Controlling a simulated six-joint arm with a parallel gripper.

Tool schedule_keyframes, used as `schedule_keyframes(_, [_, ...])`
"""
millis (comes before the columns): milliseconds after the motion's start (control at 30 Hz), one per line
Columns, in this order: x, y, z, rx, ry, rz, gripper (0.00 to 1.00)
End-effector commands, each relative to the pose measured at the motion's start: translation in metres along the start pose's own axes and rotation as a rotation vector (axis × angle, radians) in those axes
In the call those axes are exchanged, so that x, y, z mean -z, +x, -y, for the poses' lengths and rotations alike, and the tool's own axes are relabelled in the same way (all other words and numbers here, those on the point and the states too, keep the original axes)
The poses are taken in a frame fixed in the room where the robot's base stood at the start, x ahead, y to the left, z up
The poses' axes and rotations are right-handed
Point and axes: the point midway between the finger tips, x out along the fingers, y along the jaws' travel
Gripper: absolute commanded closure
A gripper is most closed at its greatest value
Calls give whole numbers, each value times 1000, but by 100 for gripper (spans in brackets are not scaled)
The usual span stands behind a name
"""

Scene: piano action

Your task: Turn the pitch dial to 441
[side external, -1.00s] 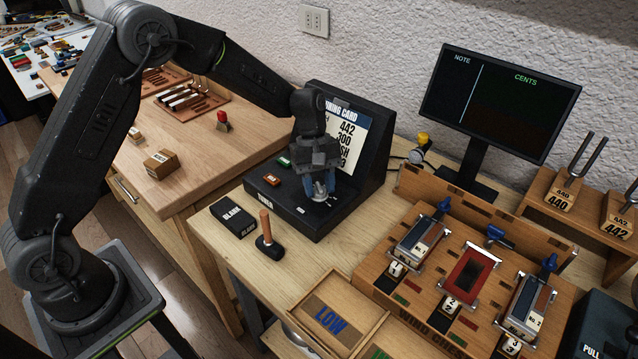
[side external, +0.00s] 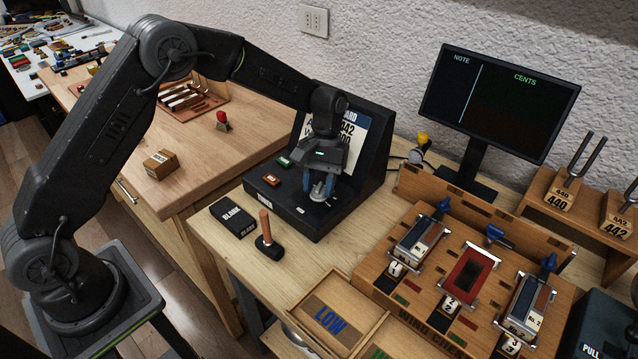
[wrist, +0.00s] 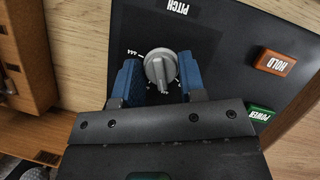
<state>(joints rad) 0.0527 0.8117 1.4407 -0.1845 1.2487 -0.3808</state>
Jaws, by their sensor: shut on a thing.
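The pitch dial (wrist: 160,68) is a grey round knob with a raised bar, on the black sloped panel of the console (side external: 345,215). In the wrist view it sits between the blue fingers of my gripper (wrist: 158,78), which is shut on it. A label reading PITCH (wrist: 178,7) lies beside the dial, upside down in that view. Small white scale marks lie by the knob, too small to read. In the side view my gripper (side external: 320,188) points down at the console, and the dial (side external: 318,192) shows only partly between the fingers.
An orange HOLD button (wrist: 275,62) and a green POWER button (wrist: 260,113) are on the same panel. A card stands behind my wrist. A dark monitor (side external: 500,100) shows NOTE and CENTS without a reading. A wooden-handled tool (side external: 267,232) and black box (side external: 233,218) stand in front.

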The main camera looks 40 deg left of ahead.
Motion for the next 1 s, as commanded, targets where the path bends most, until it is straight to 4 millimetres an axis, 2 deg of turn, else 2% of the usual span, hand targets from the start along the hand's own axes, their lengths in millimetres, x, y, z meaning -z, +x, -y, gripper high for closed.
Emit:
schedule_keyframes(233, [0, 0, 0, 23, 58, -3, 86])
schedule_keyframes(667, [1, 0, 0, 26, 65, -3, 86])
schedule_keyframes(700, [1, 0, 0, 26, 65, -3, 60])
schedule_keyframes(900, [0, 0, 0, 26, 64, -2, 41])
schedule_keyframes(1000, [0, 0, 0, 26, 64, -2, 41])
